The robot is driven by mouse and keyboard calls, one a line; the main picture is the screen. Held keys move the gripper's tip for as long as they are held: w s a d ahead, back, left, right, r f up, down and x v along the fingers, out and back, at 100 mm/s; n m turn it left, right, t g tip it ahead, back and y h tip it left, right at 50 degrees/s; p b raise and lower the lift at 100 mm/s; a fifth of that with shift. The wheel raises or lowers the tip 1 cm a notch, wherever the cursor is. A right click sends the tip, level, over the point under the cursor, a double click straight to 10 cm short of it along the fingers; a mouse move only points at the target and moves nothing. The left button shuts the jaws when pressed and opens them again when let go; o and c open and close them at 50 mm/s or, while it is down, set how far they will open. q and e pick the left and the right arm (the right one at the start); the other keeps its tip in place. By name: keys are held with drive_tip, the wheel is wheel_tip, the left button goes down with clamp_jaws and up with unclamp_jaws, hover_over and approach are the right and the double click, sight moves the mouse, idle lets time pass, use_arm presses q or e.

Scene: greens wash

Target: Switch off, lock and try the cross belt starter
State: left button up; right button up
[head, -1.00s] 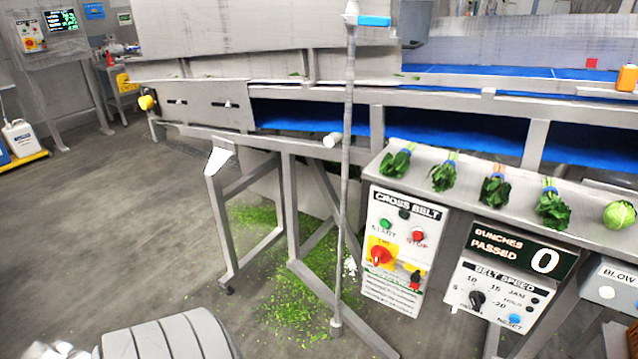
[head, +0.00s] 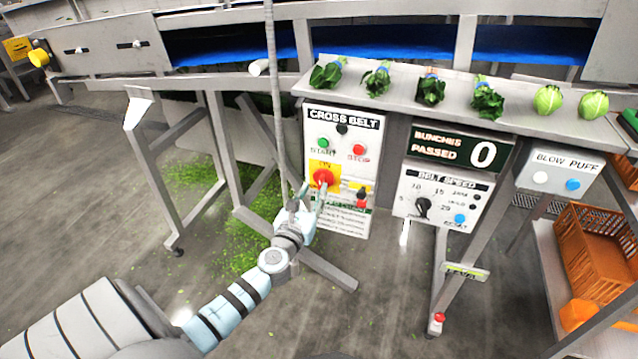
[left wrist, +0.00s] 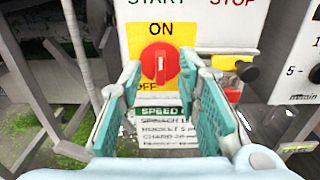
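The cross belt starter panel (head: 372,135) is a white box under the shelf. It carries a green START button (head: 323,143) and a red STOP button (head: 359,149). Its red rotary switch (head: 323,178) sits on a yellow plate; in the left wrist view the knob (left wrist: 160,64) stands upright, its mark towards ON. A small red and black item (head: 361,198), possibly the padlock, hangs right of the switch and also shows in the left wrist view (left wrist: 235,82). My left gripper (head: 308,190) is open, its fingertips either side of the knob; contact cannot be told. My right gripper is out of view.
A thin grey upright pole (head: 275,100) stands just left of the panel. The belt speed box (head: 442,197) and blow puff box (head: 557,173) are to the right. Greens lie on the shelf (head: 400,100) above. Green scraps litter the floor.

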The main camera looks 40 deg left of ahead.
sight(320, 181)
use_arm(q)
drive_tip(key=b+x, duration=0.1)
drive_tip(key=x, duration=0.4)
drive_tip(key=shift+w, duration=0.15)
clamp_jaws()
